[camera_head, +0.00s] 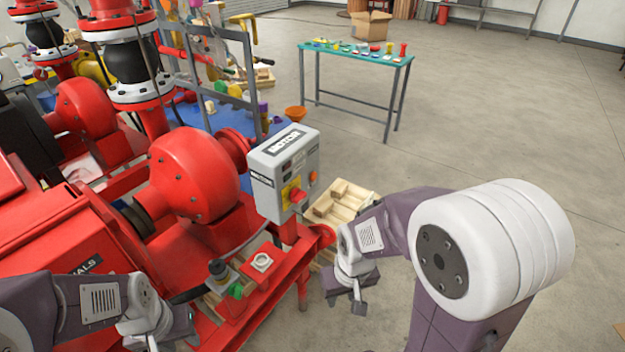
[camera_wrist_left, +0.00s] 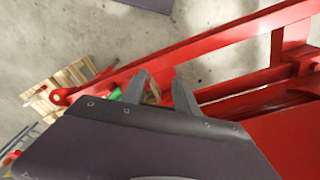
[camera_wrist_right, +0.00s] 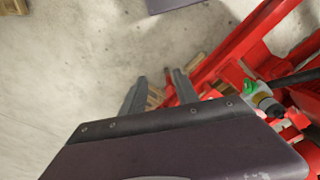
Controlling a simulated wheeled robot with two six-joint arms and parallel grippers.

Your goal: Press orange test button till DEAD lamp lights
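The grey box labelled MOTOR (camera_head: 284,172) stands on the red skid, in the middle of the head view. Its front has an orange button (camera_head: 312,177) on the right side and a red knob (camera_head: 297,195) on a yellow plate. A small dark display or lamp area sits above; I cannot read a DEAD lamp or tell whether it is lit. My right gripper (camera_head: 345,301) is open and empty, below and right of the box, apart from it. It also shows open in the right wrist view (camera_wrist_right: 158,76). My left gripper (camera_wrist_left: 156,76) is open and empty, low over the skid.
Red pumps (camera_head: 192,175) and pipework fill the left. A green-and-black fitting (camera_head: 225,280) and a white fitting (camera_head: 262,262) sit on the skid front. A wooden pallet (camera_head: 345,200) lies behind the box. A teal table (camera_head: 345,55) stands behind. Floor at right is clear.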

